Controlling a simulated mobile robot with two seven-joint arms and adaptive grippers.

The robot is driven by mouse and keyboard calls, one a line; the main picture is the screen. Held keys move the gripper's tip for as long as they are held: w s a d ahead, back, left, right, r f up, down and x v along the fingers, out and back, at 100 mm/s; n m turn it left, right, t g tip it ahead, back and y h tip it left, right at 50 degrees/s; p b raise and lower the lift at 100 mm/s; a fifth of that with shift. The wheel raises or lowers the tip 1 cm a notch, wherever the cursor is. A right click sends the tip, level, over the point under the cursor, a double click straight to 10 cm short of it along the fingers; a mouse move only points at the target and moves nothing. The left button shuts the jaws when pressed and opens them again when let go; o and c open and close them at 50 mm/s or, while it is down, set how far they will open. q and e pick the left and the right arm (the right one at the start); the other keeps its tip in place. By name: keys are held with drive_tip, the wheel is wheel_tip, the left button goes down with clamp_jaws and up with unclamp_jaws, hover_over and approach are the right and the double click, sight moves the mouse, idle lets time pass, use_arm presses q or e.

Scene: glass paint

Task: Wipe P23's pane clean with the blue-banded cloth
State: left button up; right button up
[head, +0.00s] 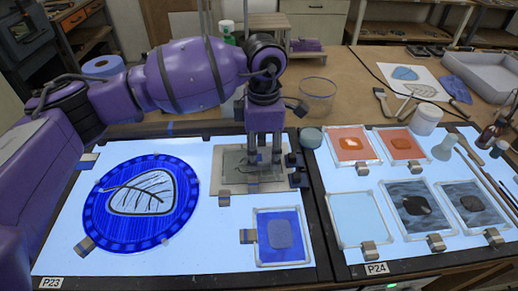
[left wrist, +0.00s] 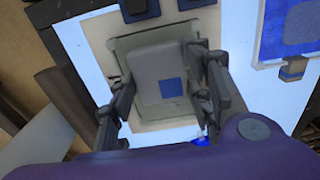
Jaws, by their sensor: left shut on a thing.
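My left gripper (head: 265,158) reaches down over a clear pane in a beige frame (head: 215,183) on the light panel labelled P23 (head: 50,283). In the left wrist view its fingers (left wrist: 160,112) are shut on the sides of a pale grey pad-like cloth with a blue patch (left wrist: 158,65). The cloth lies over the middle of the greenish pane (left wrist: 122,46); I cannot tell whether it touches the glass. In the head view the fingers hide most of the cloth, and dark marks show on the pane. My right gripper is not in view.
A round blue leaf pane (head: 115,232) and a small blue pane (head: 293,246) share the panel. Dark clamps (head: 297,172) stand right of the framed pane. Panel P24 (head: 376,268) holds several panes.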

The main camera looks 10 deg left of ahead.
sight(242, 163)
use_arm(q)
drive_tip(key=shift+s+a, duration=0.25)
drive_tip(key=shift+a, duration=1)
drive_tip(key=shift+s+a+p, duration=0.15)
drive_tip(key=shift+a+p, duration=0.2)
drive_tip(key=shift+a, duration=0.3)
drive_tip(key=shift+s+a+f, duration=0.15)
drive_tip(key=shift+a+f, duration=0.05)
drive_tip(key=shift+a, duration=0.55)
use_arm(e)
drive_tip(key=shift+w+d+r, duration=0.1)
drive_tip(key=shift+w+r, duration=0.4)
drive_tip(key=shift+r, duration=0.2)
use_arm(q)
drive_tip(key=shift+r, duration=0.5)
wheel_tip(242, 163, up, 4)
drive_tip(key=shift+d+f+p, duration=0.1)
drive_tip(key=shift+f+p, duration=0.05)
drive_tip(key=shift+p, duration=0.65)
drive_tip(key=shift+r, duration=0.35)
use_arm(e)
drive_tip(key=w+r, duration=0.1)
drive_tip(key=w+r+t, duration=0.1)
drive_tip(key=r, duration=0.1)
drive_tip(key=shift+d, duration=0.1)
